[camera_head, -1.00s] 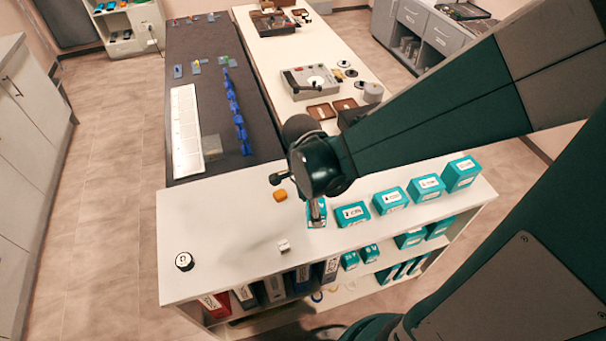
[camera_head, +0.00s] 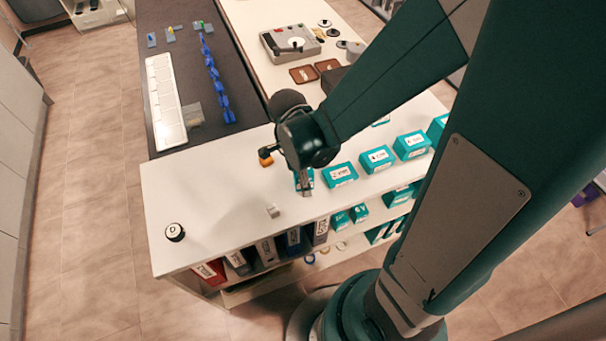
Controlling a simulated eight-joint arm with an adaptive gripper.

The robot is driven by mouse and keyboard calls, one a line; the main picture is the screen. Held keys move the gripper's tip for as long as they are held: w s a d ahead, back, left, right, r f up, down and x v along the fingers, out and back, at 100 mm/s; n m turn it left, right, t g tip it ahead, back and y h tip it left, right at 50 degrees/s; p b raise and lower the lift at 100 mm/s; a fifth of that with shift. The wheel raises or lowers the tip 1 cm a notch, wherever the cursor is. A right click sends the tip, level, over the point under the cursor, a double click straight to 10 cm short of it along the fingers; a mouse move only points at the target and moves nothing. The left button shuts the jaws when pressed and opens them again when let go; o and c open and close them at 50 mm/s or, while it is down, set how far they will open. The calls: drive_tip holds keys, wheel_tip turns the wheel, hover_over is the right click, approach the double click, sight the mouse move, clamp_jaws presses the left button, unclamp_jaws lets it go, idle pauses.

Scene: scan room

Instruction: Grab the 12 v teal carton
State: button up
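Several teal cartons with white labels stand in a row on the white shelf top. In the head view they include one beside my gripper (camera_head: 340,174), one in the middle (camera_head: 377,159) and one farther right (camera_head: 411,145). The leftmost teal carton (camera_head: 310,177) is partly hidden behind my gripper (camera_head: 304,186). My gripper points down at that carton; whether it touches it, and how its fingers stand, is too small to tell. The printing is too small to read surely, so I cannot tell which carton is the 12 V one.
An orange block (camera_head: 266,160), a small light-grey block (camera_head: 273,211) and a round black-and-white item (camera_head: 175,232) are on the white shelf top (camera_head: 215,195). Smaller teal cartons (camera_head: 341,220) and binders (camera_head: 265,250) fill the shelves below. The shelf top's left part is mostly clear.

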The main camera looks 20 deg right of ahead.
drive_tip(key=c, duration=1)
drive_tip(key=shift+r, duration=0.2)
drive_tip(key=shift+r+p, duration=0.9)
drive_tip(key=shift+r, duration=3.9)
